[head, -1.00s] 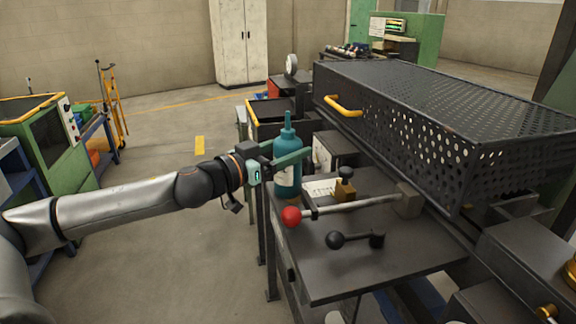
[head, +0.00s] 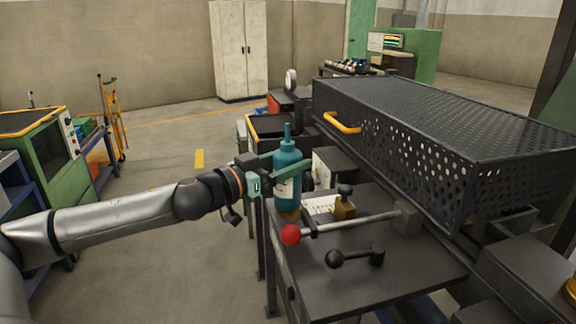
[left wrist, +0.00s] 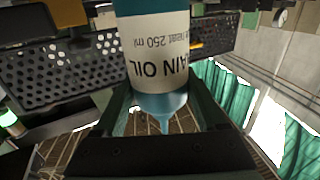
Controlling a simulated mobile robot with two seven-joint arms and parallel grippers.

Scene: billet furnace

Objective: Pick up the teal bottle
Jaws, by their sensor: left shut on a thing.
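My left gripper (head: 288,164) reaches in from the left and is shut on the bottle's upper body. In the left wrist view the bottle (left wrist: 157,50) sits between the two fingers, its label reading "OIL" upside down. A small brown patch (head: 288,215) shows just under the bottle, which seems slightly clear of it. My right gripper is not in view.
A perforated guard (head: 420,150) stands behind.

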